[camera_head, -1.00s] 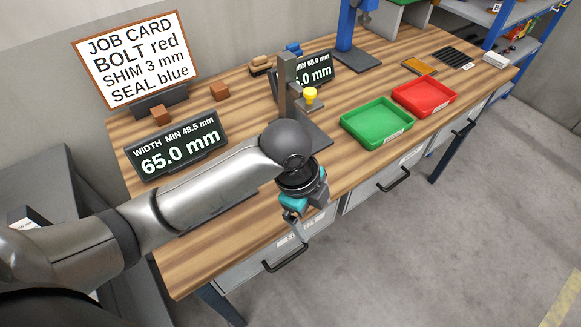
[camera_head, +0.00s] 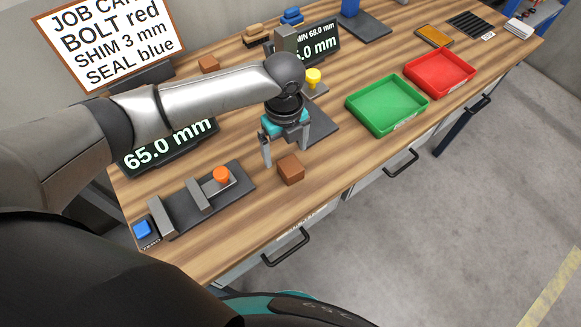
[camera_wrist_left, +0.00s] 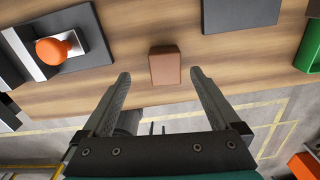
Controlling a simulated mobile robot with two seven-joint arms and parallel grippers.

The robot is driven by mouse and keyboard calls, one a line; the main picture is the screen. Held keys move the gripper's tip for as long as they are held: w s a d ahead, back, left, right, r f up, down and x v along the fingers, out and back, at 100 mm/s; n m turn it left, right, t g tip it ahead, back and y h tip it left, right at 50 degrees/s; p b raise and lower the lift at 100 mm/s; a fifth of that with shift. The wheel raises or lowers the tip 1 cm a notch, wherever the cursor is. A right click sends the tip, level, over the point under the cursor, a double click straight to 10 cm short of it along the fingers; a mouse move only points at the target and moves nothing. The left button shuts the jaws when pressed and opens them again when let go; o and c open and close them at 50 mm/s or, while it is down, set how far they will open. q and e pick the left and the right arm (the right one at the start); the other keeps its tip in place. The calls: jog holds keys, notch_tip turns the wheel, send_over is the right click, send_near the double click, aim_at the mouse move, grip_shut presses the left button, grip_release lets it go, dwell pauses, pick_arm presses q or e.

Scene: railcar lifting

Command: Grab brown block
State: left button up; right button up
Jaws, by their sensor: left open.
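A brown block (camera_head: 290,169) lies on the wooden bench near its front edge in the head view. It also shows in the left wrist view (camera_wrist_left: 165,66), a little beyond the fingertips and roughly between their lines. My left gripper (camera_head: 284,157) is open and empty, pointing down just behind and above the block; its fingers (camera_wrist_left: 158,75) are spread apart in the wrist view. My right gripper is not in view.
A dark fixture with an orange knob (camera_head: 221,175) stands left of the block, with a blue button (camera_head: 142,228) at its end. A green tray (camera_head: 388,104) and a red tray (camera_head: 440,73) are to the right. The bench between block and green tray is clear.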

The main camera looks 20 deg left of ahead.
aim_at(291, 165)
pick_arm(q)
jog(key=shift+f, duration=0.6)
jog(key=shift+d+f, duration=0.1)
jog(key=shift+f, duration=0.35)
jog(key=f, duration=0.2)
jog(key=d+f, duration=0.1)
jog(key=f, duration=0.1)
jog(key=shift+s+f, duration=0.1)
jog(key=shift+f, duration=0.35)
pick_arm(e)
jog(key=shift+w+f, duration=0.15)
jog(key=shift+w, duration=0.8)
pick_arm(q)
grip_shut()
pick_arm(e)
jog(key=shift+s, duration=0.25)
